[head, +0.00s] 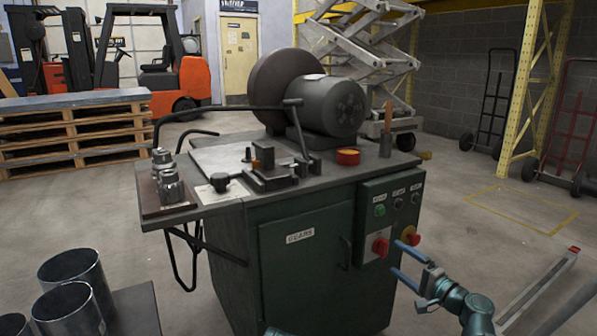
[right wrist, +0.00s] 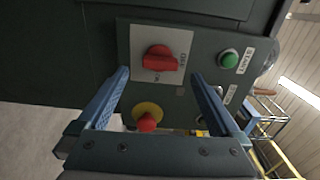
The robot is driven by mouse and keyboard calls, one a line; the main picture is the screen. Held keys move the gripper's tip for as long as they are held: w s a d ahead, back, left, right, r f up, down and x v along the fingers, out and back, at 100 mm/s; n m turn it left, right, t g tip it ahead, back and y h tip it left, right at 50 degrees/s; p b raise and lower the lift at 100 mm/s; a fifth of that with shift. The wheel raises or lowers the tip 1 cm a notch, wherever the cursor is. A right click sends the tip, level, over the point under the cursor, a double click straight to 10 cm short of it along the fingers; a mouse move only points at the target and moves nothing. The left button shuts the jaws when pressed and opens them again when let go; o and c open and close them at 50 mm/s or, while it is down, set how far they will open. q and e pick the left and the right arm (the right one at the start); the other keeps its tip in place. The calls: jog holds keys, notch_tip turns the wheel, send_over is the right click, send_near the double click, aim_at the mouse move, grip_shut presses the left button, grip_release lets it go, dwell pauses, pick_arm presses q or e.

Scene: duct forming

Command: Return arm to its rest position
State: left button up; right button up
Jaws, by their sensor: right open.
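My right gripper (head: 399,258) is open and empty in front of the control panel on the green machine cabinet (head: 300,262). In the right wrist view its two blue fingers (right wrist: 160,78) stand apart, framing a red rotary switch (right wrist: 162,58) on a white OFF/ON plate. The fingers appear clear of the switch. The switch also shows in the head view (head: 380,246). A red mushroom button on a yellow collar (right wrist: 148,118) lies between the fingers' bases in the picture. A green START button (right wrist: 229,60) is to the right. My left gripper is not in view.
A duct-forming machine with a motor (head: 335,105) and disc tops the cabinet. Metal fittings (head: 168,182) stand on its left side. Metal cylinders (head: 72,270) are at lower left. A hand truck (head: 575,130) stands far right. Floor right of the cabinet is mostly open.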

aim_at(386, 251)
jog(key=x, duration=0.5)
jog(key=shift+w, duration=0.3)
jog(key=shift+s+m, duration=0.2)
jog(key=shift+m, duration=0.7)
jog(key=m, duration=0.9)
jog(key=shift+d+m, duration=0.1)
jog(key=shift+m, duration=0.3)
jog(key=shift+f+m, duration=0.1)
jog(key=shift+m, duration=1.6)
